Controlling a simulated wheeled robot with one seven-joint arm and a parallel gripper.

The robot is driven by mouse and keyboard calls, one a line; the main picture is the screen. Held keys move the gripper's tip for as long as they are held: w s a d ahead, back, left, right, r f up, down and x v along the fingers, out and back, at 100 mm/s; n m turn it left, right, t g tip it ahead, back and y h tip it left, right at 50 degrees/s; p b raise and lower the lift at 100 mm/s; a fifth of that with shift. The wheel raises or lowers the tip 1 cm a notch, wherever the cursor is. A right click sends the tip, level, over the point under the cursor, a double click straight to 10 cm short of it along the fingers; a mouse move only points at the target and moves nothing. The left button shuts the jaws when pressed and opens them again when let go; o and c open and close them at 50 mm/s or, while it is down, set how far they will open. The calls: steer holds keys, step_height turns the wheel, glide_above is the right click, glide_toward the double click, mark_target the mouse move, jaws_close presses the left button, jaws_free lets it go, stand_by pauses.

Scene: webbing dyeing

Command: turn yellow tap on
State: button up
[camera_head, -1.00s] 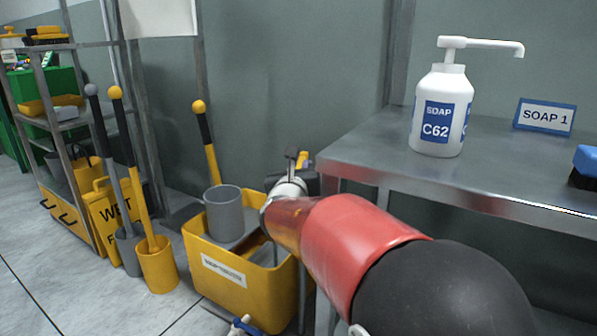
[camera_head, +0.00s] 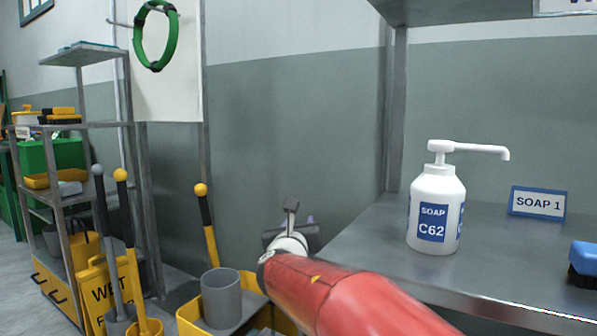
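No yellow tap can be made out in the head view. My gripper (camera_head: 291,210) is in the middle of the view, at the end of my red arm, in front of the grey-green wall. It is seen from behind, with a grey finger pointing up and dark parts beside it. The arm hides most of its far side, so I cannot tell whether it is open or shut, or holds anything.
A steel table (camera_head: 490,255) at right bears a soap bottle (camera_head: 435,205), a SOAP 1 sign (camera_head: 537,202) and a blue brush (camera_head: 585,262). A yellow bin (camera_head: 192,318) with a grey bucket (camera_head: 221,297) stands lower left. A shelf rack (camera_head: 92,125) and green ring (camera_head: 155,68) are left.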

step_height(320, 180, up, 12)
steer(key=p, duration=0.4)
steer(key=shift+f, duration=0.15)
